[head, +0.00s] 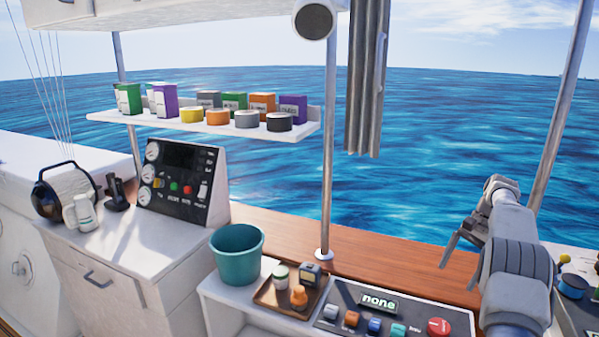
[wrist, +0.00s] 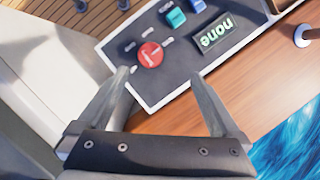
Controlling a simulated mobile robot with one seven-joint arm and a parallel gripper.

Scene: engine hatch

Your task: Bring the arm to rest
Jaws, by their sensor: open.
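My gripper (head: 458,254) is at the right in the head view, at the end of my raised grey arm, above the wooden ledge. In the wrist view my gripper (wrist: 162,88) shows two grey fingers spread wide apart with nothing between them. Beyond the fingers lies the dark control panel (wrist: 155,85) with its red button (wrist: 150,55) and a display reading "none" (wrist: 216,33). The gripper appears apart from the panel.
The control panel (head: 337,327) has several coloured buttons. Left of it are a wooden tray (head: 262,297) with small items and a teal bucket (head: 237,255). A metal post (head: 328,150) rises from the wooden ledge (head: 385,262). A shelf (head: 215,124) holds boxes and tins.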

